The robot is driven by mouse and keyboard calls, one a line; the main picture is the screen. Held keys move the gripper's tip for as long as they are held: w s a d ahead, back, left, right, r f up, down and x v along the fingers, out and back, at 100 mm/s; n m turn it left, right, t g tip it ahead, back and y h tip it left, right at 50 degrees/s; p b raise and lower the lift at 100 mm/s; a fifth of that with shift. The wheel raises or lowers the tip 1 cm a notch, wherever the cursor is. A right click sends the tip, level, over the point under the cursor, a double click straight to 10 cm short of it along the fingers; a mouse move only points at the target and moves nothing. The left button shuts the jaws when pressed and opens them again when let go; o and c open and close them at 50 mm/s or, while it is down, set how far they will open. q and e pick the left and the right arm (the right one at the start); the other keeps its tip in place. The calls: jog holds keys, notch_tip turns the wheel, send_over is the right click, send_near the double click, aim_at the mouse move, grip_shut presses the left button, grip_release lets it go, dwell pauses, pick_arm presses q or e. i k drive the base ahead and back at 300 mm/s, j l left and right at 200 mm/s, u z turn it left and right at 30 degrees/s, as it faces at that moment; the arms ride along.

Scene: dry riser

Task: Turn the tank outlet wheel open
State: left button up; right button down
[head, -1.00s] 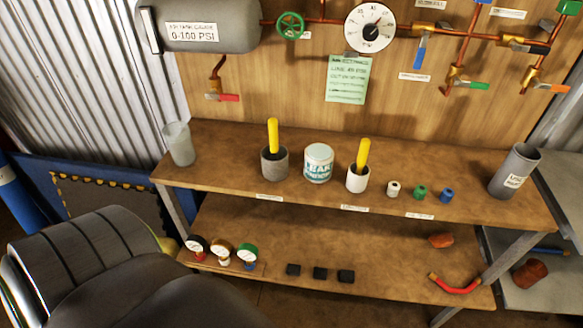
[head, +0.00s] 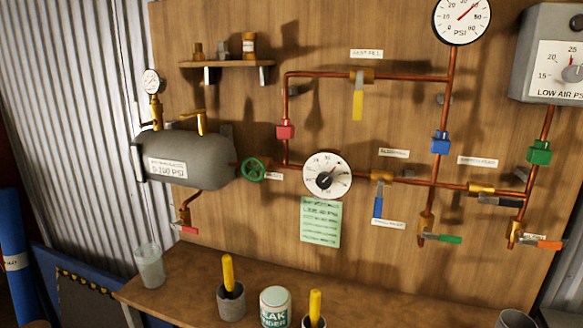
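The tank outlet wheel is a green handwheel (head: 254,170) on the copper pipe just right of the grey tank (head: 190,158). The tank is labelled 0-100 PSI and is fixed to the wooden board. A small white tag (head: 274,176) sits right of the wheel. I cannot tell from its look how far the wheel is turned. Neither of my grippers shows in the head view, and nothing is touching the wheel.
A round dial (head: 327,176) is right of the wheel, above a green note (head: 320,221). A yellow-handled valve (head: 358,100) is on the upper pipe. Below, the bench (head: 185,290) holds a clear cup (head: 149,266), a grey cup (head: 231,301) and a can (head: 275,307).

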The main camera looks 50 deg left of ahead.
aim_at(254, 169)
jog(key=i+l+u, duration=0.1)
jog(key=u, duration=0.3)
jog(key=i+l+u, duration=0.1)
jog(key=u, duration=0.3)
jog(key=l+u, duration=0.4)
jog(key=i+j, duration=0.05)
jog(key=j, duration=0.05)
